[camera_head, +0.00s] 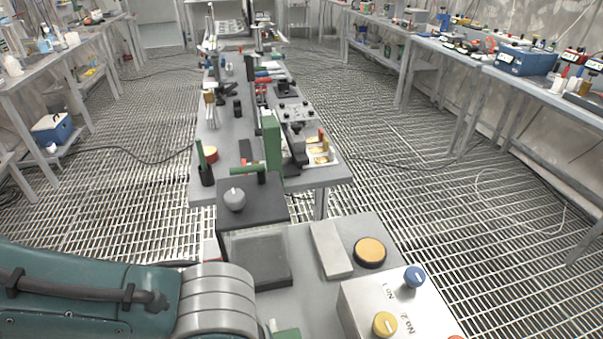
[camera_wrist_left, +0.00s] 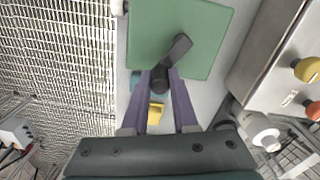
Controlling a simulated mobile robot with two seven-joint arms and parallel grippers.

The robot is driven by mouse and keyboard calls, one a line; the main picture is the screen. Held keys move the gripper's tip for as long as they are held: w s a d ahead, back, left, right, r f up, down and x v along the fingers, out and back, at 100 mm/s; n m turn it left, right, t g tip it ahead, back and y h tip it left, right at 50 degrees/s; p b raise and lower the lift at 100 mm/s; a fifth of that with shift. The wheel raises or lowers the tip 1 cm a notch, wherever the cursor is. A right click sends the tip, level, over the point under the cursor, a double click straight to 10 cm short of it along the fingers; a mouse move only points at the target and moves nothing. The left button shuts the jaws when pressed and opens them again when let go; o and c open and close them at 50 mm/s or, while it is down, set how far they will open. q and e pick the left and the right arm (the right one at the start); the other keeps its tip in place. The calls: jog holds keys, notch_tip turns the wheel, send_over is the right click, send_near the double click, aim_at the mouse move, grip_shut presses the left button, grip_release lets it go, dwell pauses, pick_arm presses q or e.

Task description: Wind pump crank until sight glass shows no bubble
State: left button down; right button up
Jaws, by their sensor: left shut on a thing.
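The pump's green housing (camera_wrist_left: 200,30) fills the upper middle of the left wrist view. A dark crank arm (camera_wrist_left: 180,47) crosses it, running down-left to a black handle (camera_wrist_left: 160,82). My left gripper (camera_wrist_left: 161,76) has its purple fingers shut on either side of that handle. In the head view my teal left arm comes in from the lower left and its fingers are hidden. Only a green corner (camera_head: 287,334) shows at the bottom edge there. I cannot make out the sight glass or any bubble in either view. My right gripper is not in view.
A steel box with a blue knob (camera_head: 414,277) and a yellow knob (camera_head: 385,323) stands to the right. An orange-topped disc (camera_head: 370,251) and a grey block (camera_head: 331,249) lie behind it. A yellow block (camera_wrist_left: 156,113) shows between my fingers. Grating floor (camera_wrist_left: 60,60) lies left.

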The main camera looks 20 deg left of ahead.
pick_arm(q)
jog(key=m, duration=0.1)
jog(key=a+m, duration=0.1)
jog(key=m, duration=0.2)
jog(key=a+m, duration=0.1)
jog(key=shift+w+m+b, duration=0.15)
jog(key=shift+m+b, duration=0.15)
jog(key=shift+b, duration=0.1)
jog(key=m, duration=0.1)
jog(key=a+m+b, duration=0.1)
jog(key=w+m, duration=0.1)
jog(key=m, duration=0.1)
jog(key=shift+a, duration=0.25)
jog(key=shift+w+a+m+b, duration=0.15)
jog(key=shift+m+b, duration=0.1)
jog(key=shift+m, duration=0.35)
jog(key=shift+w+a+m+b, duration=0.15)
jog(key=shift+m+b, duration=0.1)
jog(key=shift+m, duration=0.35)
jog(key=c, duration=0.7)
grip_release()
notch_tip(320, 180, up, 10)
jog(key=shift+p, duration=0.55)
